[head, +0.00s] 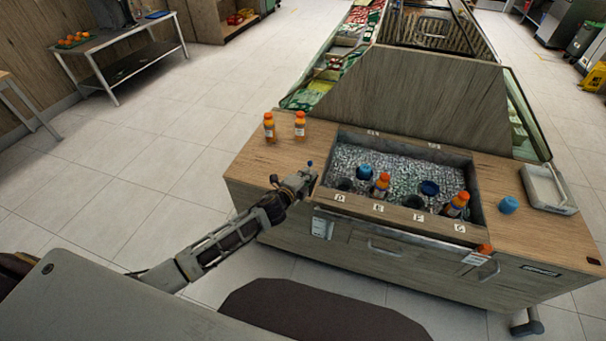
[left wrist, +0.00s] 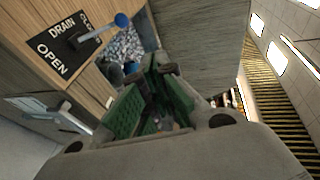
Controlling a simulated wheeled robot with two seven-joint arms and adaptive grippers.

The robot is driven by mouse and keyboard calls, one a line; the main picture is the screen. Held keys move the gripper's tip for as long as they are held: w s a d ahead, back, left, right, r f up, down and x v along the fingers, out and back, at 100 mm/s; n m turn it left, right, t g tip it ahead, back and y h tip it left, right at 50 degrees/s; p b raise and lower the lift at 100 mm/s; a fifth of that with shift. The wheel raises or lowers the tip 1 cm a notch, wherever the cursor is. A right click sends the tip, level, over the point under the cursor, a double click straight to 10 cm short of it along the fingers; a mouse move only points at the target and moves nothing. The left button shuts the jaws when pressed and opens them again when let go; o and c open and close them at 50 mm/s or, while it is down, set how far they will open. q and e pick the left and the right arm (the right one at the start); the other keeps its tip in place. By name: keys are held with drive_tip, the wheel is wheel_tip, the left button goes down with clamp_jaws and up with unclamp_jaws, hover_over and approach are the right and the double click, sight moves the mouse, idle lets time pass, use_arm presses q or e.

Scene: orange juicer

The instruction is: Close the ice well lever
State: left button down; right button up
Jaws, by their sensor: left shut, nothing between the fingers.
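The ice well lever (left wrist: 97,32) is a grey rod with a blue knob on a black plate (left wrist: 52,56) in the left wrist view. The plate reads DRAIN and OPEN; the rod points up and right, past the DRAIN word. The ice well (head: 345,150) holds crushed ice and bottles in the head view. My left gripper (head: 308,178) is at the well's left front corner, shut and empty. Its green-padded fingers (left wrist: 152,76) show right of and below the lever, apart from it in the picture. In the head view a small blue knob shows at the gripper's tip. My right gripper is out of view.
Two orange-capped bottles (head: 299,125) stand on the counter (head: 258,160) left of the well. The floor (head: 150,190) at left is clear.

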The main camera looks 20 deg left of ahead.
use_arm(q)
drive_tip(key=shift+s+a+r, duration=0.3)
drive_tip(key=shift+s+r, duration=0.45)
drive_tip(key=shift+s+a+r, duration=0.25)
drive_tip(key=shift+s+r, duration=0.45)
drive_tip(key=shift+s, duration=0.05)
drive_tip(key=shift+n, duration=0.3)
